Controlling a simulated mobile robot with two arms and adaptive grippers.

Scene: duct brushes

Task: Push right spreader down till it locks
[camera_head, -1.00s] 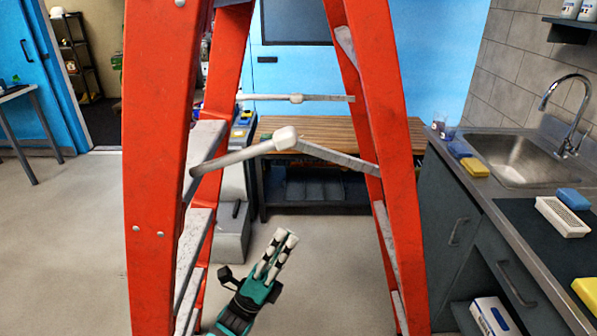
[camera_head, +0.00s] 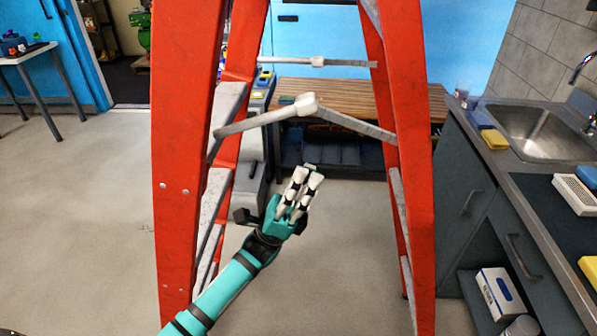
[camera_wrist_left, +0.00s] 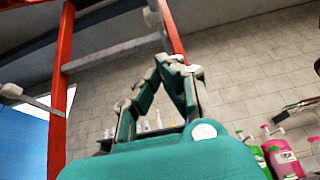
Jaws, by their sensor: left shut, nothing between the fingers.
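A red stepladder (camera_head: 182,170) with grey steps stands open in front of me. Its near spreader (camera_head: 307,104) is bent upward at the middle hinge, its two bars sloping down to the rails. The far spreader (camera_head: 318,62) looks nearly straight. I cannot tell for certain which one is called right. My left gripper (camera_head: 313,174) is shut and empty, below the near spreader's hinge and apart from it in the picture. In the left wrist view the shut fingers (camera_wrist_left: 172,62) point up, close below a spreader bar (camera_wrist_left: 110,52). My right gripper is not in view.
A grey counter with a sink (camera_head: 545,130) and a yellow sponge (camera_head: 494,139) stands at the right. A wooden bench (camera_head: 350,95) is behind the ladder. A side table (camera_head: 28,52) is at the far left. Open floor (camera_head: 80,220) lies left of the ladder.

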